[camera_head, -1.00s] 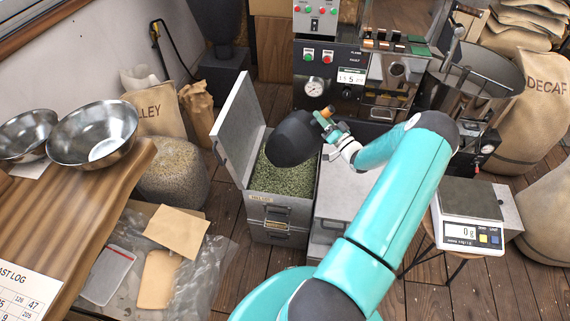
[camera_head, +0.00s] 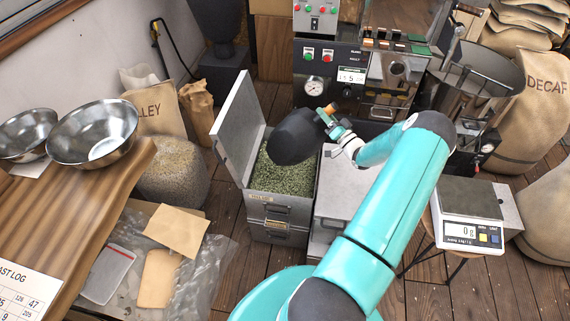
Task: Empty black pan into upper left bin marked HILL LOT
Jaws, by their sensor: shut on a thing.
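The black pan (camera_head: 297,137) is tipped steeply over the open upper left bin (camera_head: 281,226), with its underside toward the camera. Its inside is hidden, so I cannot tell whether anything is left in it. The bin's grey lid (camera_head: 236,128) stands open at its left side. Green beans (camera_head: 284,179) fill the bin to near its rim. A small label is on the bin's front, too small to read. My gripper (camera_head: 333,122) is shut on the pan's handle, above the right side of the bin.
A closed grey bin top (camera_head: 343,196) is right of the open bin. The roaster (camera_head: 352,75) stands close behind the pan. A scale (camera_head: 470,214) reading 0 g is at right. Steel bowls (camera_head: 92,131) sit on the wooden table at left.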

